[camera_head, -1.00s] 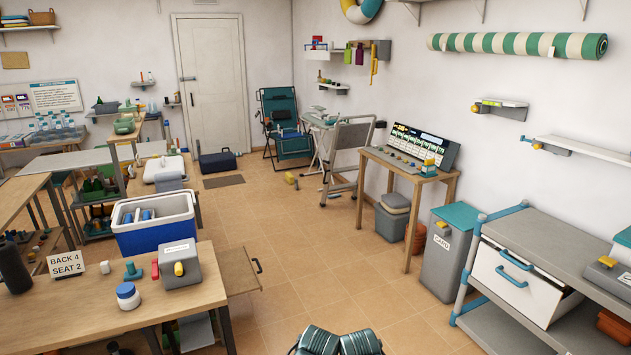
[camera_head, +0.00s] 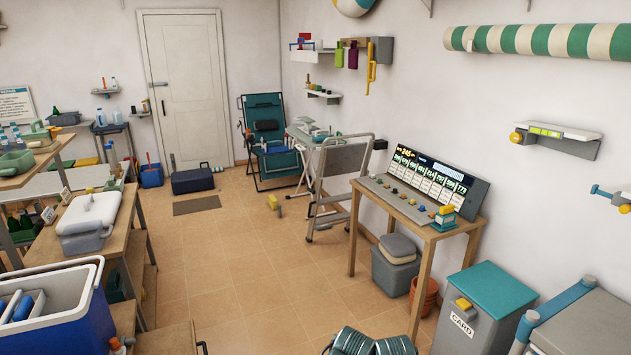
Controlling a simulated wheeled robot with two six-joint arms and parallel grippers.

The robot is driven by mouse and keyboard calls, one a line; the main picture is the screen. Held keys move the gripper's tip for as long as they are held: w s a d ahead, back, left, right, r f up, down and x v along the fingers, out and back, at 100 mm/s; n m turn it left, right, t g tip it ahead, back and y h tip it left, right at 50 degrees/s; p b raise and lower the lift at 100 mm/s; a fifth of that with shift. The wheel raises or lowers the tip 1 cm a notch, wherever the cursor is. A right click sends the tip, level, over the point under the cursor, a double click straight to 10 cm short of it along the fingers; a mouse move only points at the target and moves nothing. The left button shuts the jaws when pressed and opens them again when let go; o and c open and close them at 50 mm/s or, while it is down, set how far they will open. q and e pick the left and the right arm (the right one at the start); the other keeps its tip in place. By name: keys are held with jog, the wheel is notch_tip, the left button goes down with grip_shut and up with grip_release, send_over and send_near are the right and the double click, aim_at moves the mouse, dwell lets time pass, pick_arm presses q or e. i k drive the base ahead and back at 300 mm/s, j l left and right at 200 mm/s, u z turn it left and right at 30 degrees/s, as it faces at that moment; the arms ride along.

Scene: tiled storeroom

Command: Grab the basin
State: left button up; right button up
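A grey-green, basin-like tub (camera_head: 14,163) sits on a wooden table at the far left edge, partly cut off by the frame. A second green tub (camera_head: 36,132) stands just behind it. I cannot tell for certain which of these is the basin. No gripper fingertips show.
Open tiled floor (camera_head: 236,262) runs ahead towards the door (camera_head: 186,92). A blue cooler (camera_head: 75,318) and a table with a white case (camera_head: 90,215) flank the left. A console table (camera_head: 452,228) and a grey-teal bin (camera_head: 487,300) stand right.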

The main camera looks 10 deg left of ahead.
aim_at(79, 239)
jog(key=i+j+u, duration=0.1)
jog(key=i+u, duration=0.25)
jog(key=i, duration=0.3)
jog(key=i+u, duration=0.3)
jog(key=i, duration=0.35)
jog(key=i+l+u, duration=0.35)
jog(key=i, duration=0.3)
jog(key=i+j+u, duration=0.1)
jog(key=i+u, duration=0.2)
jog(key=i, duration=0.5)
jog(key=i+l+u, duration=0.15)
jog(key=i+u, duration=0.15)
jog(key=i, duration=0.5)
jog(key=i+u, duration=0.2)
jog(key=u, duration=0.15)
